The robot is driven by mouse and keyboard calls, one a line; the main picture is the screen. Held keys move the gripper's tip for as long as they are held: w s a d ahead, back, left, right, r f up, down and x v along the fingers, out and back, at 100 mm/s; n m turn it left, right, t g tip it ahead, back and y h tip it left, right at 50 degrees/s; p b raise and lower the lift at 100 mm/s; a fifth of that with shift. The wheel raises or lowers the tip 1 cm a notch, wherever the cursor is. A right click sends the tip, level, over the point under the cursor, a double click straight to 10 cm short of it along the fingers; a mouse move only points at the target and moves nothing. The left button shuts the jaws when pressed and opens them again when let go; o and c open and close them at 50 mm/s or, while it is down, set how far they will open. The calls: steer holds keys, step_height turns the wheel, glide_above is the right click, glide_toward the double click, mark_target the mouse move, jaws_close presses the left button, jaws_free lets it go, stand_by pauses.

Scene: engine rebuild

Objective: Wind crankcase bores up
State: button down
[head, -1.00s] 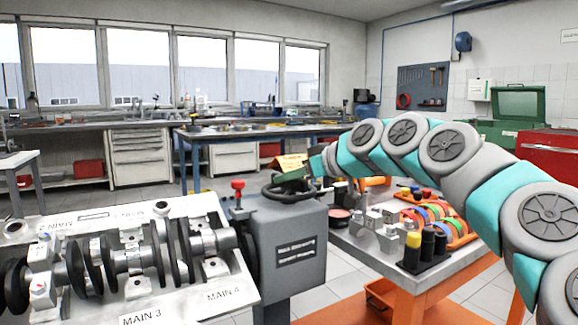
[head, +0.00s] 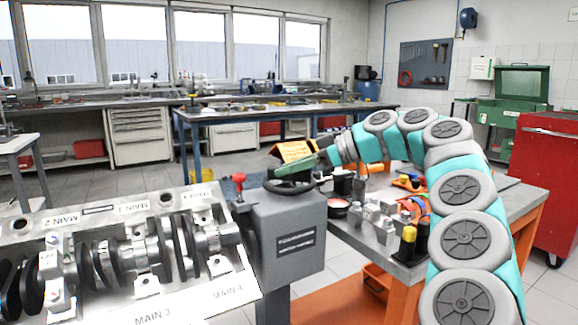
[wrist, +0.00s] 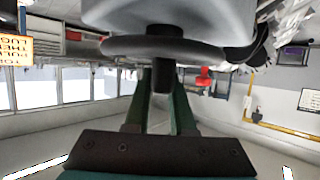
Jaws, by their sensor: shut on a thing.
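The crankcase (head: 190,302) is at the lower left in the head view, its open side with the crankshaft (head: 120,254) facing up and toward me. It is beside a grey gearbox (head: 291,240) with a black handwheel (head: 291,188) on top. My gripper (head: 298,171), with green fingers, is at the handwheel's upper side. In the wrist view, the fingers of my gripper (wrist: 160,100) are shut on the dark handle (wrist: 162,75) under the wheel rim (wrist: 160,47). The handle is mostly hidden in the head view.
A red-topped pin (head: 239,182) stands between crankcase and gearbox. A grey-topped orange cart (head: 408,272) with caps, bottles and coloured parts stands right of the gearbox, under my arm. A yellow-orange sign (head: 292,151) stands behind the handwheel. A red cabinet (head: 548,190) is at the right.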

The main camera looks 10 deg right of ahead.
steer(key=shift+r+n+g+y, duration=0.1)
steer(key=shift+n+g+y, duration=0.3)
steer(key=shift+n+g, duration=0.45)
stand_by(0.3)
steer(key=c, duration=0.8)
jaws_free()
steer(key=shift+o, duration=0.2)
steer(key=shift+d, duration=0.1)
steer(key=shift+p+v, duration=0.4)
steer(key=shift+v, duration=2.05)
steer(key=shift+s+d+r, duration=0.25)
steer(key=shift+d+r, duration=0.25)
steer(key=shift+d, duration=0.1)
steer(key=shift+s+d, duration=0.1)
steer(key=shift+d, duration=0.35)
steer(key=shift+d, duration=0.15)
steer(key=shift+c, duration=0.3)
